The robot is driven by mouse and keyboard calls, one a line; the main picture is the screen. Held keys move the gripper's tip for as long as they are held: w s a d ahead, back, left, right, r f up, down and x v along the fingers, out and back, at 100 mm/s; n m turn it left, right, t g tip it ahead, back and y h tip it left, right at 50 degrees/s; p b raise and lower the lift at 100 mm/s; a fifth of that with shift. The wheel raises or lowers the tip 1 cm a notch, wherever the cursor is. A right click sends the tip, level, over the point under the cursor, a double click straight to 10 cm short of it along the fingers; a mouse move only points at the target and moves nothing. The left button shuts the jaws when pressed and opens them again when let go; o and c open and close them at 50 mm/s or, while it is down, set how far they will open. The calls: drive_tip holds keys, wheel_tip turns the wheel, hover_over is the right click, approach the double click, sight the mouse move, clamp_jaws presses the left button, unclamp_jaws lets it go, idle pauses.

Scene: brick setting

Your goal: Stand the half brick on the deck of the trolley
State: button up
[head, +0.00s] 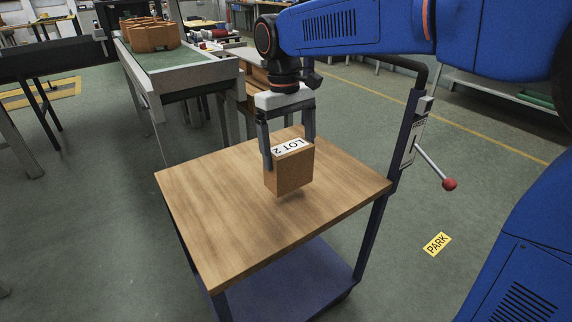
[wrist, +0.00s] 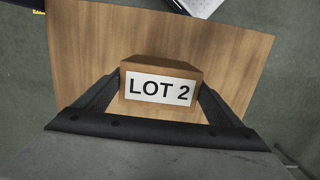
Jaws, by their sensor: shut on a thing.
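The half brick (head: 290,173) is a small brown block with a white "LOT 2" label on its top. My gripper (head: 288,150) is shut on it, one finger on each side. The brick is upright over the middle of the wooden deck (head: 225,220) of the trolley. A shadow lies under it on the deck; whether its base touches is hard to tell, but it seems slightly above. In the wrist view the brick (wrist: 160,66) sits between the fingertips with its label facing the camera, and the deck (wrist: 85,40) spreads behind it. The brick's underside is hidden.
The deck is otherwise bare. The trolley's blue upright with a red-knobbed lever (head: 449,184) stands at its right. A green-topped conveyor or table (head: 165,58) with brown ring-shaped pieces (head: 152,36) is at the back left. A yellow "PARK" mark (head: 437,244) lies on the floor.

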drive_tip(key=shift+f, duration=2.2)
drive_tip(key=o, duration=1.9)
drive_tip(key=shift+f, duration=0.15)
drive_tip(key=r, duration=0.8)
drive_tip(key=w+r, duration=0.1)
drive_tip(key=r, duration=0.3)
drive_tip(key=shift+w+a+r, duration=0.1)
drive_tip(key=shift+a, duration=0.25)
drive_tip(key=s+d+f+m+t, duration=0.15)
drive_tip(key=s+d, duration=0.25)
drive_tip(key=d, duration=0.6)
drive_tip(key=s+d+f+m+t, duration=0.4)
drive_tip(key=s+d+f+m, duration=0.1)
drive_tip(key=s+d+f, duration=1)
drive_tip(key=s+d, duration=0.2)
drive_tip(key=s, duration=0.1)
drive_tip(key=shift+d+f+y, duration=0.25)
drive_tip(key=shift+d+y, duration=0.15)
